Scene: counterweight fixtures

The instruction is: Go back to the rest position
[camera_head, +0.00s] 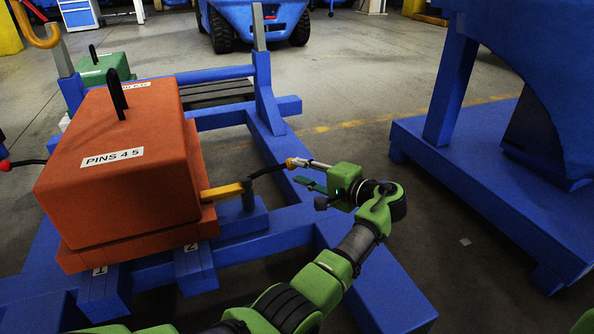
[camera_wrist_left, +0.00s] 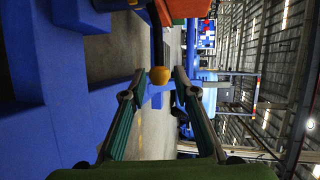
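My left gripper (camera_head: 303,173) is open, to the right of the orange counterweight block (camera_head: 125,170) labelled "PINS 4 5". In the left wrist view my left gripper (camera_wrist_left: 160,76) has its two fingers apart. A yellow-orange knob (camera_head: 290,162) on a thin black curved rod is close to the fingertips; in the left wrist view the knob (camera_wrist_left: 160,75) appears between the tips, with no clear contact. The rod runs to a yellow bar (camera_head: 222,192) at the block's side. My right gripper is not in view.
The block sits on a blue frame (camera_head: 385,290) with uprights. A large blue structure (camera_head: 480,190) stands at the right, with open floor (camera_head: 465,242) between. A green block (camera_head: 103,68) and a wheeled blue vehicle (camera_head: 245,15) are behind. A red knob (camera_head: 4,165) is at the left.

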